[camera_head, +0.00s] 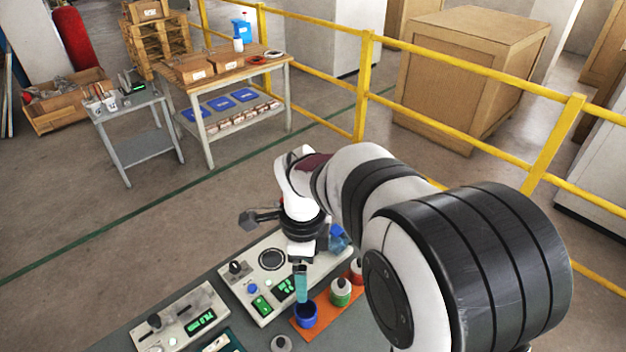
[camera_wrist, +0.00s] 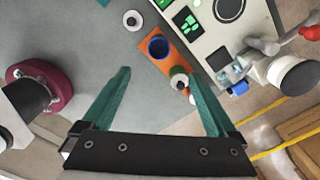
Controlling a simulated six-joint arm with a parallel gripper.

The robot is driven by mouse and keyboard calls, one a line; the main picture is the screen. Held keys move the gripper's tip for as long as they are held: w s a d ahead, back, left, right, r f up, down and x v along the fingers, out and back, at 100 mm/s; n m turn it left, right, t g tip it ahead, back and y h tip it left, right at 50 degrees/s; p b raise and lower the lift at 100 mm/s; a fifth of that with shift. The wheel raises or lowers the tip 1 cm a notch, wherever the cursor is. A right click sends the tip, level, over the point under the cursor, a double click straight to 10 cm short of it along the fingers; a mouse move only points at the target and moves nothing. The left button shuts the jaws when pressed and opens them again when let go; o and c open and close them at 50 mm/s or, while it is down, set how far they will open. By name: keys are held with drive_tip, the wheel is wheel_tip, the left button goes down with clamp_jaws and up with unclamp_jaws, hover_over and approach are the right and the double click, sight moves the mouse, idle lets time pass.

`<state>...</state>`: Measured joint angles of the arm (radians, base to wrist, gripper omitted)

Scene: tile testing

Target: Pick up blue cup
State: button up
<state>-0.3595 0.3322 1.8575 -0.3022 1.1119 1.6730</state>
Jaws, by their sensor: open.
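The blue cup (camera_head: 306,316) stands upright on an orange mat (camera_head: 302,336) at the bottom middle of the head view. In the wrist view the cup (camera_wrist: 158,46) shows its dark open mouth, just beyond the gap between my fingertips. My gripper (camera_wrist: 160,73) is open and empty, with its two teal fingers spread wide. In the head view my gripper (camera_head: 301,285) points down, and a teal finger overlaps the cup's back rim. I cannot tell how far above the cup it is.
A green-and-white can (camera_head: 340,291) stands on the mat right of the cup, near my right finger in the wrist view. A control panel (camera_head: 243,268) lies left of the mat. A round grey piece (camera_head: 281,343) is at front left.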

approach(306, 309)
drive_tip(key=f, duration=0.2)
drive_tip(key=s+f, duration=0.1)
drive_tip(key=f, duration=0.1)
drive_tip(key=s+f, duration=0.1)
drive_tip(key=f, duration=0.1)
drive_tip(key=shift+d, duration=0.1)
drive_tip(key=shift+r, duration=0.1)
clamp_jaws()
